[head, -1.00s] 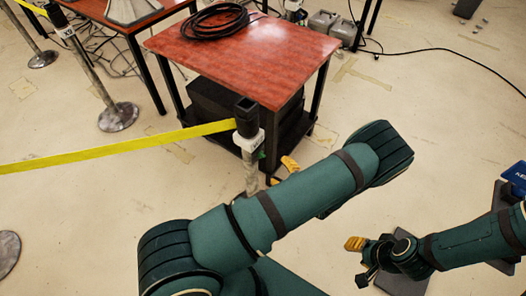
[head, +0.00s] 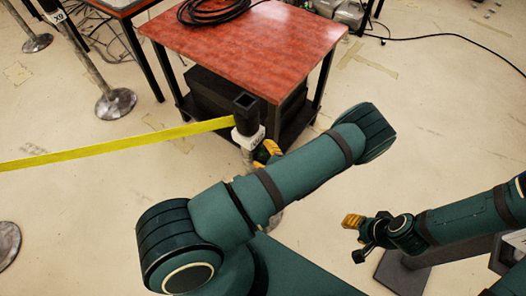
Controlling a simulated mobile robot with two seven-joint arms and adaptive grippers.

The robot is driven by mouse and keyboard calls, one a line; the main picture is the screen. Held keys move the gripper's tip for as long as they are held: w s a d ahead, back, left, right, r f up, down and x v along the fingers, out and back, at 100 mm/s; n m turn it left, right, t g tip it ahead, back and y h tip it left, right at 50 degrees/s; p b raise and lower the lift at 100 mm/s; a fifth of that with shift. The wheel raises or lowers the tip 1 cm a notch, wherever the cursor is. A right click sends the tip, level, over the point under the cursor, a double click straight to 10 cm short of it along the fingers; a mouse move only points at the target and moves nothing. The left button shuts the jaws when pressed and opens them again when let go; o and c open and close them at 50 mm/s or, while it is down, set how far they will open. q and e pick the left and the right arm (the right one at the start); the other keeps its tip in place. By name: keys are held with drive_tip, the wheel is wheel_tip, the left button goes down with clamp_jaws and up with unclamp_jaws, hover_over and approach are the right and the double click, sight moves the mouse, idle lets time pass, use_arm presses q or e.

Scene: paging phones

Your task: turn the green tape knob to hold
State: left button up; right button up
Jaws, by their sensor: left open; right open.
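The barrier post (head: 247,137) stands in front of the red table, with a black head, a white label and a yellow tape (head: 120,148) running out to the left. The green knob is not clearly visible; my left gripper covers the right side of the post head where green showed before. My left gripper (head: 266,152), with yellow fingertips, is open right beside the post head; whether it touches cannot be told. My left forearm hides the lower post. My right gripper (head: 355,238) is open and empty at the lower right, away from the post.
The red table (head: 245,50) carries a coiled black cable (head: 213,10) and has a dark box (head: 215,92) beneath. Another barrier post stands at upper left with its round base (head: 116,103). A cable lies on the floor at upper right.

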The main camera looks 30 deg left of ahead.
use_arm(q)
clamp_jaws()
idle(0.3)
drive_tip(key=m+g, duration=0.2)
drive_tip(key=shift+m, duration=0.4)
drive_tip(key=m+g, duration=0.2)
drive_tip(key=m, duration=0.1)
drive_tip(key=shift+b, duration=0.35)
drive_tip(key=m+g+b, duration=0.1)
drive_tip(key=m+g, duration=0.1)
drive_tip(key=m, duration=0.1)
drive_tip(key=shift+f, duration=0.1)
drive_tip(key=shift+m+g+y+b, duration=0.3)
drive_tip(key=shift+m+g+b, duration=0.8)
drive_tip(key=shift+m, duration=0.6)
unclamp_jaws()
drive_tip(key=shift+a, duration=0.1)
